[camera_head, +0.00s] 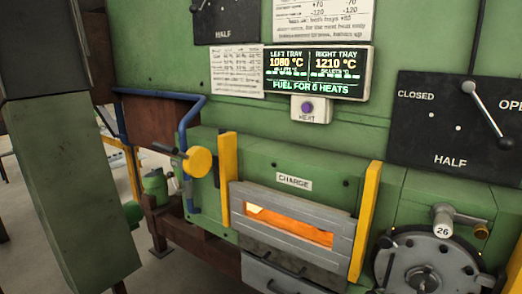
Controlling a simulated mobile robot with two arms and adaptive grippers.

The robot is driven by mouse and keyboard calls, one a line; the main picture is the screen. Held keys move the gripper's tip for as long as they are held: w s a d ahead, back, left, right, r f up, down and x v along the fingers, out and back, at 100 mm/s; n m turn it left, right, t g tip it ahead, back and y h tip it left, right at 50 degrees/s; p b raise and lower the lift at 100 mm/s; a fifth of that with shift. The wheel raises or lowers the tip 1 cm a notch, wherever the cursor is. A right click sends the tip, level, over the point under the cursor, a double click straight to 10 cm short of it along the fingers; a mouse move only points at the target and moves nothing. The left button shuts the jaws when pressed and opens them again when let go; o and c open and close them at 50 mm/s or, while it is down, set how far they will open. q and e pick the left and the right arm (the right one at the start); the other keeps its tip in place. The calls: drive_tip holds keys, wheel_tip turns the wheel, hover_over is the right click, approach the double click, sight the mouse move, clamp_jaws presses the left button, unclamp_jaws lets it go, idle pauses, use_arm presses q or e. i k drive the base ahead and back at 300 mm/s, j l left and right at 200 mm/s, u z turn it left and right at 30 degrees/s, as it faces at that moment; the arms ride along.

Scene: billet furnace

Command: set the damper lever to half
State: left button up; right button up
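A dark panel (420,140) at the right carries the words CLOSED, HALF and OPEN, the last cut off by the picture edge. Its lever (485,114) has a pale round hub at the upper left and a black knob (505,143) at the lower right. The knob points down and right, to the right of the HALF word. A second dark panel (228,28) marked HALF is cut off at the top, with a black knob (197,5) at its upper left. No word in view says which one is the damper. Neither of my grippers is in view.
A display (318,72) and a NEXT button (309,109) sit between the panels. Below, the charge door (291,226) glows through its slot between yellow guides. A round wheel (428,270) is at lower right. Blue pipe (190,113) and a yellow-capped valve (198,162) stick out left.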

sight(504, 142)
drive_tip(key=z, duration=1.4)
drive_tip(key=i+j, duration=0.1)
drive_tip(key=j, duration=0.2)
